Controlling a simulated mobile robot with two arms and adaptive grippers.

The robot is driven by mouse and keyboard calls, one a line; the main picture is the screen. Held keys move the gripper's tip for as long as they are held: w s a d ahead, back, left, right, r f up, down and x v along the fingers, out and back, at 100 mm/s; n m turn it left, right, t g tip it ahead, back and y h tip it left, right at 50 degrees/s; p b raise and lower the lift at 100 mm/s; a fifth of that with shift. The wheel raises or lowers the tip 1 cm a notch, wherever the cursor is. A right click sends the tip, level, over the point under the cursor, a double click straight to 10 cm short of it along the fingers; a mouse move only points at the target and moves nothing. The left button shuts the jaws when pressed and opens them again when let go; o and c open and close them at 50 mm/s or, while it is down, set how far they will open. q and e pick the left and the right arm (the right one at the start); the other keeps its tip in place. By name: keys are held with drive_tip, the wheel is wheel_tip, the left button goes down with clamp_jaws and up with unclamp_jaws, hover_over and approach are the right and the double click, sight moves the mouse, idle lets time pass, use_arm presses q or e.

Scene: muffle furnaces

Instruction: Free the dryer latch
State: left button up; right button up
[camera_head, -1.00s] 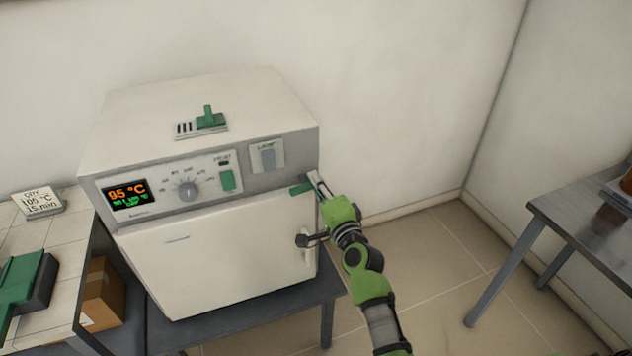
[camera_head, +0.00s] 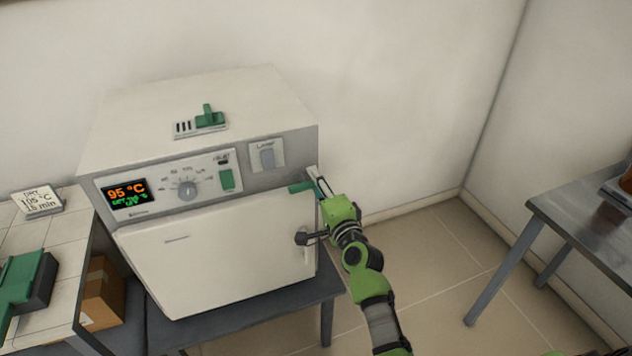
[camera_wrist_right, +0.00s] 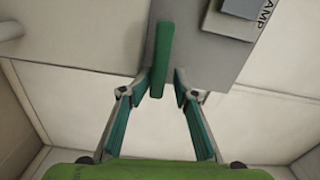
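The dryer (camera_head: 215,250) is a white box with a closed front door and a display reading 95 °C. My right gripper (camera_head: 314,180) is at this bar. In the right wrist view the green latch bar (camera_wrist_right: 159,50) reaches down between the two fingertips of my right gripper (camera_wrist_right: 164,77). The fingers are apart, with a gap clear on the right side; I cannot tell whether the left finger touches the bar. My left gripper is not in view.
The dryer stands on a dark table (camera_head: 250,325). A cardboard box (camera_head: 103,292) is beside the bench. Another table (camera_head: 585,215) stands at right, with open floor between.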

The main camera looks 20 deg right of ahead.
drive_tip(key=s, duration=0.8)
drive_tip(key=shift+o, duration=0.3)
drive_tip(key=shift+d, duration=0.1)
